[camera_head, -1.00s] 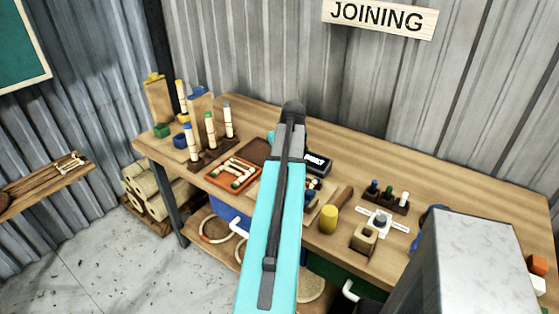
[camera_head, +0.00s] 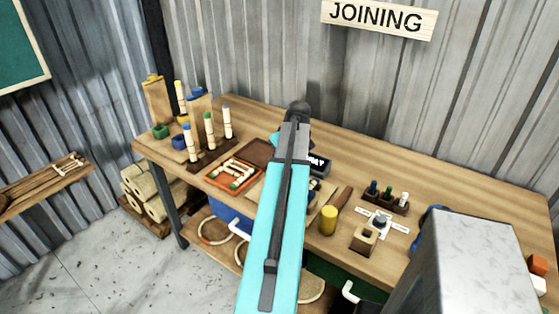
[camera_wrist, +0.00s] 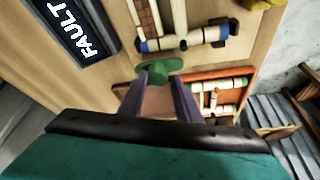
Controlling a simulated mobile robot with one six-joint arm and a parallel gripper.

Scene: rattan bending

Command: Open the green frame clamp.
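A small green clamp piece (camera_wrist: 160,68) shows in the wrist view beside the frame with a blue-ended rail (camera_wrist: 190,42). My gripper (camera_wrist: 160,80) has its two fingers apart. The fingertips reach the near edge of the green piece, one on each side of its lower part; I cannot tell whether they touch it. In the head view my arm hides the gripper and most of the frame.
A black FAULT box (camera_wrist: 80,35) stands close by; it also shows in the head view (camera_head: 319,163). A red tray with rattan pieces (camera_head: 233,174), upright posts, a yellow cylinder (camera_head: 328,219) and a wooden block (camera_head: 364,238) are on the bench. The back right is clear.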

